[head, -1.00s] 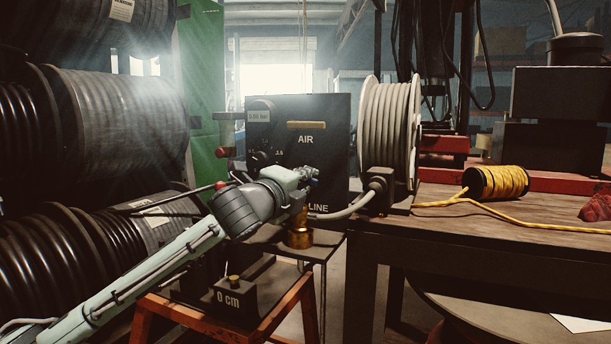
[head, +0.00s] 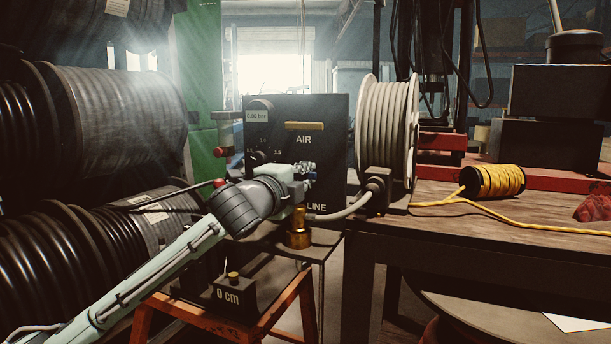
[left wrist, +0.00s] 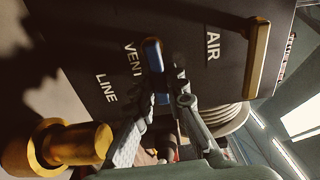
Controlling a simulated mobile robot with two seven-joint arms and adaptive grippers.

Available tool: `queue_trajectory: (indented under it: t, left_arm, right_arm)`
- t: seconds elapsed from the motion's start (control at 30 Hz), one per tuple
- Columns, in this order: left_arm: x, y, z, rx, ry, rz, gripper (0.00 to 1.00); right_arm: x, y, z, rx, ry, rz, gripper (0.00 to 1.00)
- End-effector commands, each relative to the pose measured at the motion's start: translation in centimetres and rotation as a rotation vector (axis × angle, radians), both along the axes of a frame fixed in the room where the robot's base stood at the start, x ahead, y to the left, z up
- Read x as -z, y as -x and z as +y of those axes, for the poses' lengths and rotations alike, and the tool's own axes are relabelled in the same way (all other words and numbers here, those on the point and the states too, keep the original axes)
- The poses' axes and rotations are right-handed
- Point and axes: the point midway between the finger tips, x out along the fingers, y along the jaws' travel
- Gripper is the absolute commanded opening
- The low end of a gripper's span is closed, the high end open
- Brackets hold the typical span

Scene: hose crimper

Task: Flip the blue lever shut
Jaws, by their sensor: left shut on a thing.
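The blue lever (left wrist: 153,56) is on the dark panel (left wrist: 190,30), near the words VENT and AIR in the left wrist view. My left gripper (left wrist: 167,98) is shut on the lever's near end, its two fingers on either side of it. In the head view my left gripper (head: 303,171) is in front of the panel (head: 325,122), below the word AIR. There the arm and gripper hide the lever. My right gripper is in neither view.
A brass fitting (head: 298,232) stands just below the gripper. A pale hose reel (head: 387,130) is close to the panel's right. A red-tipped rod (head: 219,184) is near my wrist. Yellow cord (head: 494,181) lies on the bench.

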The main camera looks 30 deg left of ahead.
Motion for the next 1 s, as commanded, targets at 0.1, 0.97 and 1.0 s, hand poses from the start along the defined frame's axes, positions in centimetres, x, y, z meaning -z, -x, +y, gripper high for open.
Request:
queue_trajectory:
  t: [0.1,0.97,1.0]
  left_arm:
    - [0.0,0.0,-0.1,0.001,0.003,0.001,0.20]
    - [0.2,7.6,-0.5,0.002,-0.006,0.003,0.34]
    - [0.2,8.4,-0.5,0.001,-0.005,0.003,0.34]
  right_arm:
    - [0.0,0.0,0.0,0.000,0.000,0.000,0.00]
    - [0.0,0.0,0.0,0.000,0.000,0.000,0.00]
    - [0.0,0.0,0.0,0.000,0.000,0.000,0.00]
